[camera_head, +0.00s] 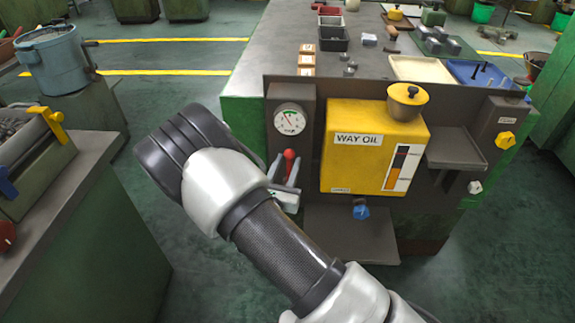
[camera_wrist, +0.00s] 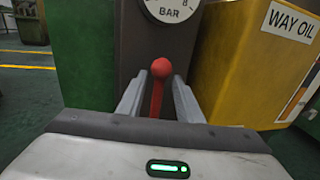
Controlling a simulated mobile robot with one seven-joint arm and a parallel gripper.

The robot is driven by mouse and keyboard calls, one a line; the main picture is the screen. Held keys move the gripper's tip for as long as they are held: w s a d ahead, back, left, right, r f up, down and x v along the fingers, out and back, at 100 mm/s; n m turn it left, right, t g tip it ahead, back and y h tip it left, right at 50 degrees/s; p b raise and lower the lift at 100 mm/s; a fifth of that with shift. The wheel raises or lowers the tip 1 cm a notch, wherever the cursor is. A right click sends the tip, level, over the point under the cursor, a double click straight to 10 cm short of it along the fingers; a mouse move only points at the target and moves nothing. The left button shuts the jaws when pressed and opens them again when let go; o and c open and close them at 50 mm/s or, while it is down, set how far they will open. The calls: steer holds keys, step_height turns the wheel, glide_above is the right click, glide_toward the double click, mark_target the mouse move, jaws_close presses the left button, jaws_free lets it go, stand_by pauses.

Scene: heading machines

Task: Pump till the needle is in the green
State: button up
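The pressure gauge (camera_head: 289,120) is a round white dial with a green band, on a dark panel left of the yellow tank. Its needle is too small to read for certain in the head view. Only the gauge's lower edge with "BAR" (camera_wrist: 172,10) shows in the wrist view. Below the gauge stands the pump lever (camera_head: 289,156), red with a ball knob; it shows upright in the wrist view (camera_wrist: 161,69). My gripper (camera_head: 284,171) is open, with one finger on each side of the lever. In the wrist view (camera_wrist: 157,88) gaps show between lever and fingers.
The yellow WAY OIL tank (camera_head: 352,167) stands close right of my gripper, with a brass-coloured cap on top. A blue knob (camera_head: 361,212) sits below it, above a dark lower shelf (camera_head: 352,240). A green machine stands at left; open floor lies between.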

steer(key=shift+w, duration=0.3)
jaws_close()
